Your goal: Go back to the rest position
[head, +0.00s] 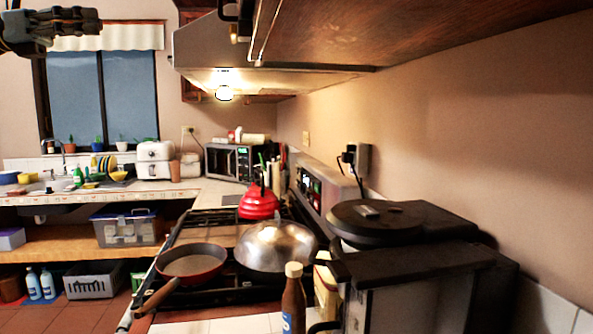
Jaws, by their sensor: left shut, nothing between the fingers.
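My left gripper (68,24) shows at the top left corner of the head view, raised high in front of the window's white valance. Its dark fingers point right and lie together, shut with nothing between them. It touches nothing that I can see. My right gripper is not in view.
A stove holds a frying pan (191,262), a domed metal lid (276,246) and a red kettle (258,202). A brown bottle (293,301) and a dark appliance (415,262) stand close in front. A range hood (262,60) and wooden cabinet (420,28) hang overhead.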

